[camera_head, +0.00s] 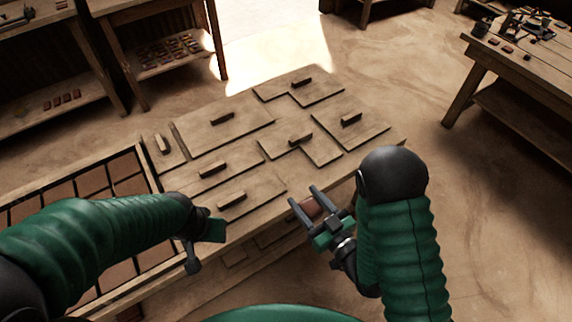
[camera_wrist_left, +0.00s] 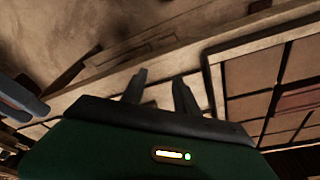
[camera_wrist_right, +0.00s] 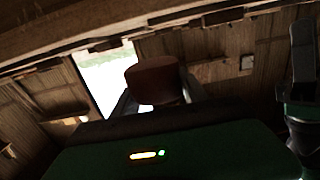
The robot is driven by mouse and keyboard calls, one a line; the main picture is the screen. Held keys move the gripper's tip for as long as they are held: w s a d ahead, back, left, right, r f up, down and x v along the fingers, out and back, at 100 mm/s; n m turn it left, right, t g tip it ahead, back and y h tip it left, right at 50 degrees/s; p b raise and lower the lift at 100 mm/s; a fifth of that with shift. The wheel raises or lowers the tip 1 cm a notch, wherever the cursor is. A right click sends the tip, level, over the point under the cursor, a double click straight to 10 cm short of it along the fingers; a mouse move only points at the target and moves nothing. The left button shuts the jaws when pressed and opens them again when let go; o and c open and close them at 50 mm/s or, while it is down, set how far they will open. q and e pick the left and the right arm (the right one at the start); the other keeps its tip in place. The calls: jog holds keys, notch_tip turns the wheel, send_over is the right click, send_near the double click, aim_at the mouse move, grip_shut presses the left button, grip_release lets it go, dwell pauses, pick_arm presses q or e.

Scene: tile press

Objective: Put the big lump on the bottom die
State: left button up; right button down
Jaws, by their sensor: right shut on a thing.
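My right gripper (camera_head: 302,196) is shut on a reddish-brown lump (camera_head: 311,208), just off the table's near edge. The lump (camera_wrist_right: 157,80) also shows between the fingers in the right wrist view, as a smooth, rounded block. My left gripper (camera_wrist_left: 160,85) has its fingers apart with nothing between them. In the head view it hangs near the table's front edge, left of the right gripper. I cannot make out a bottom die in any view.
The wooden table (camera_head: 383,146) bears several flat boards with handles, such as a large board (camera_head: 200,134). A framed tray (camera_head: 150,165) of brown tiles is at the left. Another workbench (camera_head: 500,58) stands at the upper right. Open floor lies between.

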jog(key=w, duration=0.3)
jog(key=w+a, duration=0.1)
jog(key=w, duration=0.1)
jog(key=shift+w+f, duration=0.3)
jog(key=shift+w, duration=0.05)
send_over(294, 177)
jog(key=shift+s+a+f, duration=0.25)
jog(key=shift+a+f, duration=0.05)
jog(key=shift+f, duration=0.1)
jog(key=f, duration=0.3)
jog(key=shift+w+d+f, duration=0.3)
jog(key=shift+d+f, duration=0.05)
jog(key=c, duration=0.6)
grip_release()
jog(key=shift+s+a, duration=0.1)
jog(key=shift+a, duration=0.1)
jog(key=shift+d, duration=0.1)
